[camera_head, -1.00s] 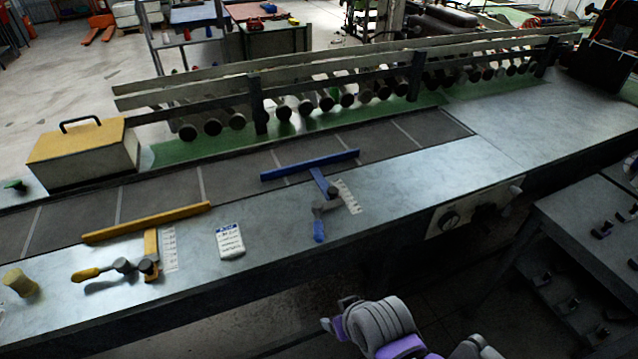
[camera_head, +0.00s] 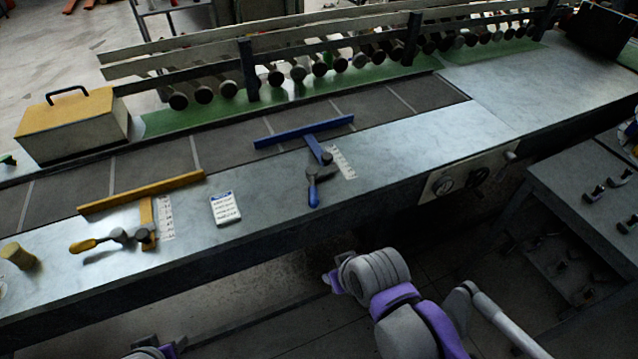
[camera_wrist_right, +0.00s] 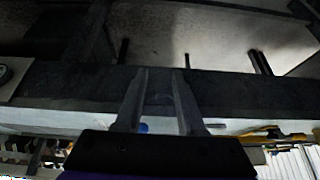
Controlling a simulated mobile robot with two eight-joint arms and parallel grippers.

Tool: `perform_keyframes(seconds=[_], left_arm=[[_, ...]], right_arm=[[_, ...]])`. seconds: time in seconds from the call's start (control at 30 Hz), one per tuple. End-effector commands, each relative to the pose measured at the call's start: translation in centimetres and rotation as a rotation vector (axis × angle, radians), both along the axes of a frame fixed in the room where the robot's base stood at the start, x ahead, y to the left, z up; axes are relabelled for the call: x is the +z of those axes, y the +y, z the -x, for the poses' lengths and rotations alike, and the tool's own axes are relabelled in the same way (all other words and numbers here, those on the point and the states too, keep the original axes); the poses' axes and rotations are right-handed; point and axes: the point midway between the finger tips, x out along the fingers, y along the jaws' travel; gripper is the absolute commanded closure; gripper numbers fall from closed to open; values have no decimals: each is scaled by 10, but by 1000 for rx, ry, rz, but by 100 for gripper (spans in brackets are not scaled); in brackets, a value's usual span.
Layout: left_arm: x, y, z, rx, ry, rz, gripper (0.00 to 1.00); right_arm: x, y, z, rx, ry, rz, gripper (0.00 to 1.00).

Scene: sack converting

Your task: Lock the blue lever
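The blue lever (camera_head: 313,188) is on the front part of the metal bench, its handle pointing toward the bench's front edge. It joins a blue T-shaped guide (camera_head: 304,131) with a white scale beside it. My right gripper (camera_head: 331,279) is in front of the bench, apart from the lever and nearer to me. The right wrist view shows its two fingers (camera_wrist_right: 158,98) spread with nothing between them; a small blue patch (camera_wrist_right: 143,127) shows beyond. Part of my left gripper (camera_head: 150,343) shows at the bottom edge; its opening cannot be made out.
A yellow guide (camera_head: 145,193) with a yellow lever (camera_head: 88,244) sits left on the bench. A white label card (camera_head: 225,208) lies between the two guides. A yellow-topped box (camera_head: 72,124) stands at the back left. A dark rack (camera_head: 590,190) stands at the right.

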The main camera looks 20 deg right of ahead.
Motion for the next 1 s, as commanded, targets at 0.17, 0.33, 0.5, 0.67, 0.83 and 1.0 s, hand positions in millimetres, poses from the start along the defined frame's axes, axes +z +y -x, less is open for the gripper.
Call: perform_keyframes(seconds=[0.17,0.33,0.5,0.67,0.83,1.0], left_arm=[[-4,0,2,0,3,0,50],[-8,0,3,0,6,0,50],[-10,0,5,0,9,0,50],[-11,0,5,0,10,0,50],[-11,0,5,0,10,0,50],[-11,0,5,0,9,0,50]], right_arm=[[34,-25,-35,-66,51,-91,96],[74,-63,-78,-113,72,-220,100],[107,-103,-111,-138,48,-325,100],[124,-127,-125,-141,24,-378,100],[129,-133,-129,-139,15,-393,100],[129,-132,-129,-139,16,-393,100]])
